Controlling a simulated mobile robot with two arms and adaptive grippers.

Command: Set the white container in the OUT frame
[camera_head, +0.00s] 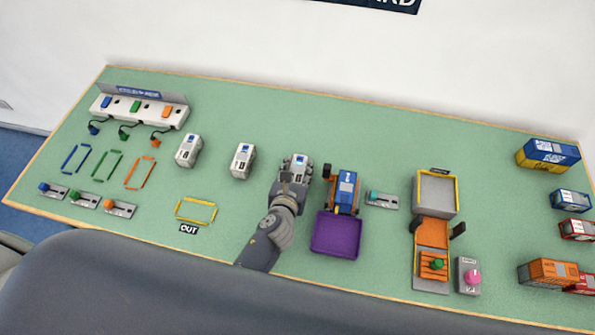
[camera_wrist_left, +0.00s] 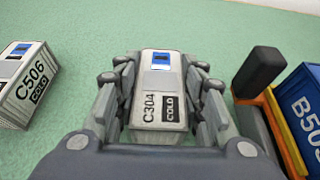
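A white container marked C304 COLD (camera_wrist_left: 160,95), with a blue patch on top, sits between the fingers of my left gripper (camera_wrist_left: 161,85). In the head view this container (camera_head: 299,161) shows just beyond my left gripper (camera_head: 294,177). The fingers flank it closely on both sides; whether they press on it I cannot tell. The yellow OUT frame (camera_head: 196,210) lies empty on the green table, left of my left arm. Two more white containers stand to the left, one farther (camera_head: 188,150) and one nearer (camera_head: 242,160). My right gripper is not in view.
An orange carrier with a blue container (camera_head: 346,188) stands close right of my left gripper, with a purple tray (camera_head: 335,234) in front. Blue, green and orange frames (camera_head: 140,173) lie at left. A grey and orange crane station (camera_head: 434,232) stands right.

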